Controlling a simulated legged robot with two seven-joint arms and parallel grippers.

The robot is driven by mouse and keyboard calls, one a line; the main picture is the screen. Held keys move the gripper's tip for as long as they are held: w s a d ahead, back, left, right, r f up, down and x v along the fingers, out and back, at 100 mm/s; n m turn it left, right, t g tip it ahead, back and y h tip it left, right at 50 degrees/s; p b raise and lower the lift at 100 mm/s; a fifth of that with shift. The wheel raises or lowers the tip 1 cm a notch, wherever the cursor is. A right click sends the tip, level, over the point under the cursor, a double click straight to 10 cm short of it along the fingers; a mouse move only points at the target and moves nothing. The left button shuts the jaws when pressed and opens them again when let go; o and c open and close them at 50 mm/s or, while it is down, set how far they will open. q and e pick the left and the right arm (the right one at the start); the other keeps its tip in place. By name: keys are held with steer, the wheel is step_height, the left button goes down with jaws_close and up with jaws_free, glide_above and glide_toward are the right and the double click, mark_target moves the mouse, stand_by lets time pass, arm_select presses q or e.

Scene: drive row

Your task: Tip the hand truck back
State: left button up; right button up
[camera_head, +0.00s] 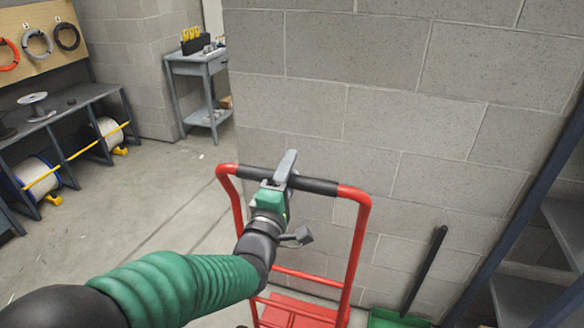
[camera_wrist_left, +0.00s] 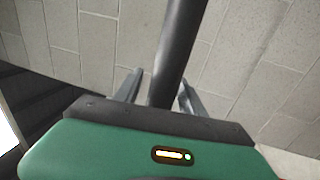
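The red hand truck (camera_head: 358,240) stands upright in front of the block wall in the head view, with a black grip (camera_head: 317,186) on its top bar. My left gripper (camera_head: 282,172) is at the left part of this grip. In the left wrist view the black grip (camera_wrist_left: 178,50) runs between the two fingers of the left gripper (camera_wrist_left: 161,82). The fingers stand apart, and a narrow gap shows between the left finger and the grip. The truck's lower part is partly cut off by the frame's bottom edge. My right gripper is in neither view.
A block wall (camera_head: 400,90) stands close behind the truck. A blue metal frame (camera_head: 530,190) and a green object with a black handle (camera_head: 425,270) are at the right. A workbench with spools (camera_head: 70,110) is at the left. Open floor (camera_head: 140,205) lies left of the truck.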

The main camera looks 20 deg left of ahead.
arm_select(q)
steer(key=shift+w+a+f, duration=0.1)
steer(key=shift+w+f, duration=0.05)
steer(key=shift+w, duration=0.05)
steer(key=c, duration=0.4)
jaws_close()
steer(key=shift+s+f, duration=0.1)
steer(key=shift+f, duration=0.1)
stand_by(0.4)
